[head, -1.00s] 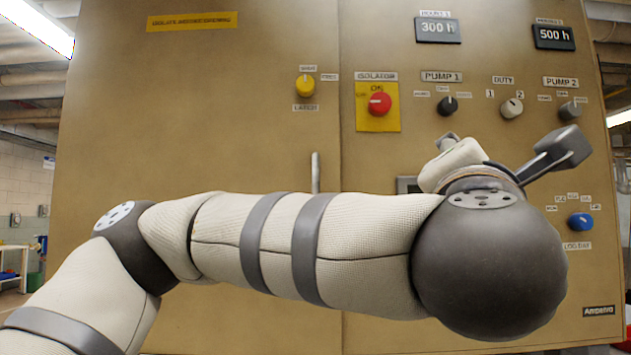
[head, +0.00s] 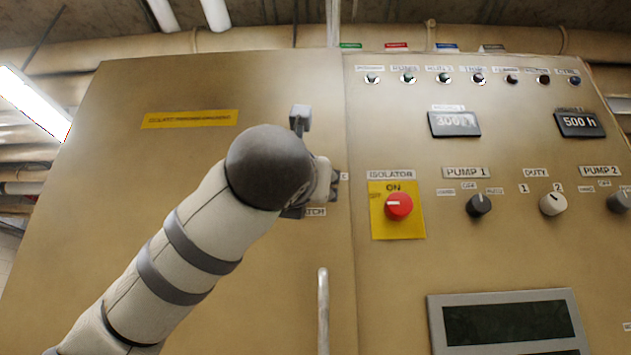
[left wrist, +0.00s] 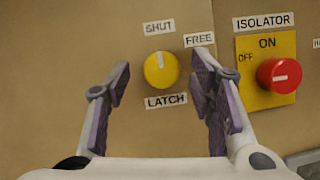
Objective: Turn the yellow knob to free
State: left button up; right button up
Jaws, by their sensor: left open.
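The yellow knob (left wrist: 161,71) sits on the tan cabinet door in the left wrist view. Its white mark points up, toward the "SHUT" label (left wrist: 159,28). The "FREE" label (left wrist: 199,39) is at its upper right and the "LATCH" label (left wrist: 166,101) below it. My left gripper (left wrist: 162,74) is open, with one finger on each side of the knob; I cannot tell whether either touches it. In the head view my left wrist and gripper hide the knob. My right gripper is not in view.
The red isolator knob (head: 398,206) on its yellow plate is close to the right. A vertical door handle (head: 323,310) stands out below. Further right are the pump 1 knob (head: 479,205), the duty knob (head: 553,203) and a display (head: 507,323).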

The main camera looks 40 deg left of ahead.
pick_arm(q)
jog(key=shift+w+a, duration=0.2)
jog(key=shift+w, duration=0.2)
jog(key=c, duration=1.2)
jog(key=shift+o, duration=0.2)
jog(key=m+h+p, duration=0.1)
jog(key=m+h, duration=0.1)
jog(key=m, duration=0.5)
jog(key=m+g+h+p, duration=0.1)
jog(key=m+h, duration=0.2)
jog(key=m, duration=0.4)
jog(key=r+m+g+h+p, duration=0.1)
jog(key=m+h, duration=0.1)
jog(key=m, duration=0.5)
jog(key=shift+s+a+r, duration=0.1)
jog(key=shift+s+a, duration=0.1)
jog(key=shift+s, duration=0.05)
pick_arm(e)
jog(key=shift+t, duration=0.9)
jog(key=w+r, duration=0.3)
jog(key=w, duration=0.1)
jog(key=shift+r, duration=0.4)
pick_arm(q)
jog(key=shift+h, duration=0.3)
jog(key=o, duration=1.2)
jog(key=shift+c, duration=0.2)
